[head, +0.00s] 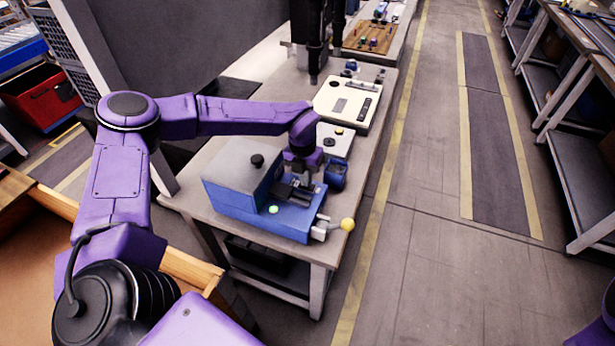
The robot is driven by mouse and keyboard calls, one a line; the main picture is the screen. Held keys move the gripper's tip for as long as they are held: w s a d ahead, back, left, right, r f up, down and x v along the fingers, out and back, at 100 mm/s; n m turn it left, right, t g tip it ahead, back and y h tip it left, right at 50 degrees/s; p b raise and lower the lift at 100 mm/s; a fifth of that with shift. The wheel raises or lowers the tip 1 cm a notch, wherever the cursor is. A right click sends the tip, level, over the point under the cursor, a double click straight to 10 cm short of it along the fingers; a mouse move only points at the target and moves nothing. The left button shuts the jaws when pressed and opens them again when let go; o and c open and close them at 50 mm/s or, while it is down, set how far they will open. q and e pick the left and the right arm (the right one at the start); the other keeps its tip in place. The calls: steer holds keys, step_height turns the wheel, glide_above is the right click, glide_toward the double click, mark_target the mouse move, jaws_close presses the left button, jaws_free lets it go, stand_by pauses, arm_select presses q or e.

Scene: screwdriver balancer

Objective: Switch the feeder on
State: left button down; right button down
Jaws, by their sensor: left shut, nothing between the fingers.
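A blue machine with a grey box top and a black knob, which looks like the feeder (235,185), stands at the near end of the bench. A small round green light or button (273,209) shows on its blue front part. A lever with a yellow ball (347,224) sticks out at its right. My left gripper (291,192) points down over the machine's blue part, just right of the grey box. It is shut and empty. Whether it touches the machine is unclear, and it hides part of the top. My right gripper is out of view.
The bench (184,196) runs away from me. A blue cup-like part (336,174) is close right of my gripper. The aisle at right is clear.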

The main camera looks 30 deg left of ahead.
mark_target(312, 187)
arm_select(q)
steer(key=shift+d, duration=0.1)
steer(key=shift+r, duration=0.3)
step_height(312, 187, up, 4)
steer(key=p, duration=0.3)
steer(key=shift+w+d+f, duration=0.15)
steer(key=shift+f, duration=0.1)
step_height(312, 187, up, 10)
steer(key=d+b, duration=0.1)
steer(key=b, duration=0.2)
steer(key=shift+d+f, duration=0.1)
steer(key=shift+d, duration=0.05)
